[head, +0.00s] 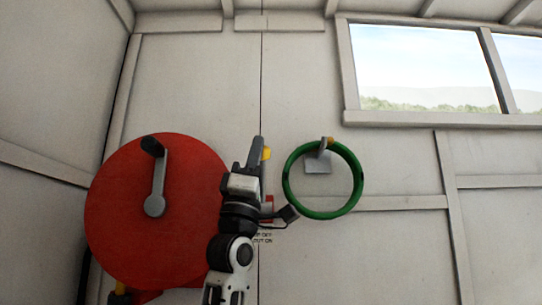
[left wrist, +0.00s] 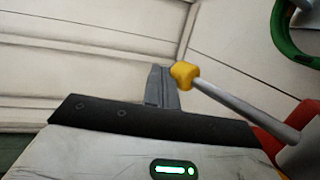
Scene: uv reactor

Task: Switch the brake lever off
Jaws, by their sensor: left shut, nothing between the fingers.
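The brake lever is a grey rod with a yellow knob (head: 267,153). In the left wrist view the yellow knob (left wrist: 184,76) sits at the upper end of the grey rod (left wrist: 240,108), which slants down right to a red base (left wrist: 272,145). In the head view my arm hides most of the rod, and a bit of the red base (head: 267,203) shows above wall lettering, partly readable. My left gripper (head: 257,142) is shut and empty, fingers pointing up. Its fingertips (left wrist: 162,78) are just left of the knob; whether they touch it I cannot tell. My right gripper is not in view.
A large red disc (head: 120,220) with a grey crank (head: 158,185) and black knob is left of my arm. A green ring (head: 287,190) hangs on a hook to the right. A window (head: 430,70) is at upper right. The white panelled wall above my gripper is clear.

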